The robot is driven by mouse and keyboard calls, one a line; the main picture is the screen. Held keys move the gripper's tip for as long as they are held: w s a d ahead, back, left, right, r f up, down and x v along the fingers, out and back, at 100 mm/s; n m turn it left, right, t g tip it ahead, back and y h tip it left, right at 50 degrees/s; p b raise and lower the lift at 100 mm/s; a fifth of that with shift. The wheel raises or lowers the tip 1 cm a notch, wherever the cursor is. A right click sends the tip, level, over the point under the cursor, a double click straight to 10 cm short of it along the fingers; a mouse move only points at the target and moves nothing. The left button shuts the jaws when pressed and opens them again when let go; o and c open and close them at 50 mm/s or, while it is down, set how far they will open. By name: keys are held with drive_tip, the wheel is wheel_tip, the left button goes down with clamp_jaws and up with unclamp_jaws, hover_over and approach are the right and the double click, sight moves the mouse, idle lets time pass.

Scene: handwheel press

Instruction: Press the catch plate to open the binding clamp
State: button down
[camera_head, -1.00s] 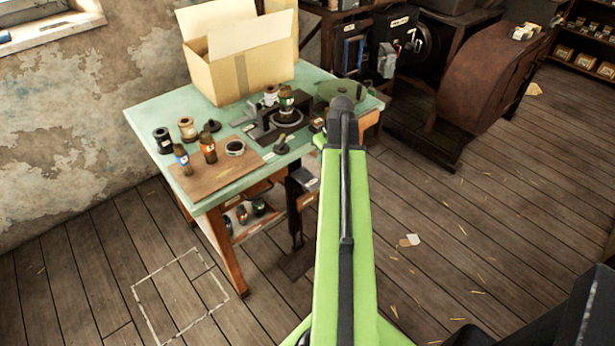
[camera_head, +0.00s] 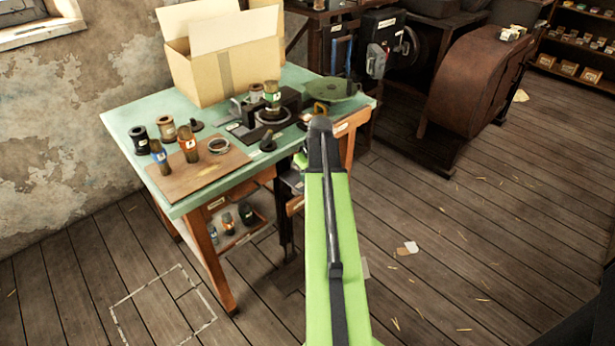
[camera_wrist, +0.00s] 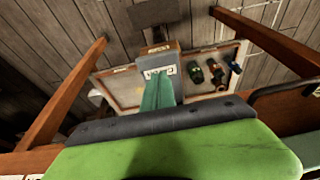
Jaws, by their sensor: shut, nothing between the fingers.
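My gripper (camera_wrist: 160,88) is shut and empty, pointing down at the front of the bench in the wrist view. Just beyond its tips is a grey block with a white label (camera_wrist: 158,71), too small to read. I cannot tell whether the tips touch it. It may be the catch plate. In the head view, only a bit of my gripper (camera_head: 301,160) shows behind my arm at the bench's front edge. A dark clamp-like fixture (camera_head: 290,108) stands on the bench top, partly behind a spool. I cannot tell whether it is the binding clamp or open.
The green-topped bench (camera_head: 110,117) holds a cardboard box (camera_head: 225,75), spools and a brown board (camera_head: 190,180). Its wooden legs (camera_wrist: 65,95) flank my gripper. Below are a shelf with bottles (camera_wrist: 217,74) and a dark floor plate (camera_wrist: 150,22). Floor right of the bench is mostly clear.

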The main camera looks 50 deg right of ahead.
drive_tip(key=shift+f+b, duration=0.3)
drive_tip(key=shift+f, duration=0.6)
wheel_tip(320, 180, down, 3)
drive_tip(key=b, duration=0.3)
drive_tip(key=shift+f, duration=0.1)
drive_tip(key=shift+s+r, duration=0.15)
drive_tip(key=shift+r, duration=0.05)
drive_tip(key=shift+a, duration=0.1)
wheel_tip(320, 180, up, 5)
drive_tip(key=p, duration=0.5)
drive_tip(key=shift+f, duration=0.15)
drive_tip(key=p+v, duration=0.9)
drive_tip(key=shift+r, duration=0.3)
